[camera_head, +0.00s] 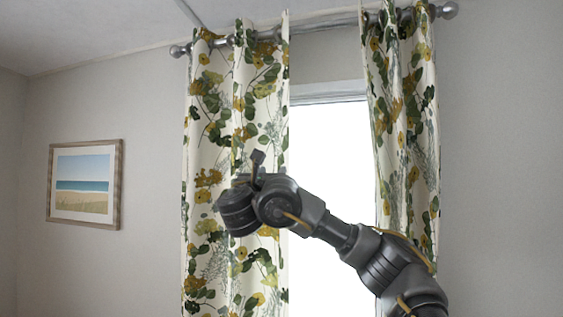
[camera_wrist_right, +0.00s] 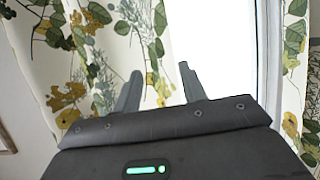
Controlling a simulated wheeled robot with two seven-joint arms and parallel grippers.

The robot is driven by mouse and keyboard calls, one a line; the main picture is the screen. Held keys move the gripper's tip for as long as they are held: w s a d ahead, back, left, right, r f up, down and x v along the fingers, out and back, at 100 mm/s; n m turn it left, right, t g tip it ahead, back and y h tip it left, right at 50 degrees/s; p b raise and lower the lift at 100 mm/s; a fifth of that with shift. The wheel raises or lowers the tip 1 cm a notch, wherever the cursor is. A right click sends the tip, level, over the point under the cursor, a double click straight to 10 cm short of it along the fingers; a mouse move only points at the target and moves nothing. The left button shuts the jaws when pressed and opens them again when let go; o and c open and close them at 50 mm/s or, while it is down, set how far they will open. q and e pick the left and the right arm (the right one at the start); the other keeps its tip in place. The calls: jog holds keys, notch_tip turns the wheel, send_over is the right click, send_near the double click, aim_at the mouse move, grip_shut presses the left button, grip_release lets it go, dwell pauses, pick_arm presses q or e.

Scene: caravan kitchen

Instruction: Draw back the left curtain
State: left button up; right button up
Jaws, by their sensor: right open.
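The left curtain (camera_head: 215,120), white with green and mustard leaves, hangs from the rod over the left part of the window. It also fills the left of the right wrist view (camera_wrist_right: 110,50). My right arm reaches up from the lower right of the head view, its wrist in front of the left curtain; the fingers are hidden there. In the right wrist view my right gripper (camera_wrist_right: 160,78) is open, its fingers apart, with the curtain's inner edge part seen behind and between them. Whether they touch the cloth I cannot tell. My left gripper is not in view.
The right curtain (camera_head: 405,130) hangs at the window's right side. Bright window glass (camera_head: 325,160) shows between the curtains. A grey curtain rod (camera_head: 325,22) runs above. A framed beach picture (camera_head: 84,185) hangs on the left wall.

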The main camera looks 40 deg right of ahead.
aim_at(280, 159)
jog(key=p+x, duration=0.6)
jog(key=x, duration=0.3)
jog(key=shift+r, duration=0.15)
jog(key=shift+w+d+r+p, duration=0.1)
jog(key=shift+w+d+p, duration=0.35)
jog(key=shift+d+p, duration=0.25)
grip_shut()
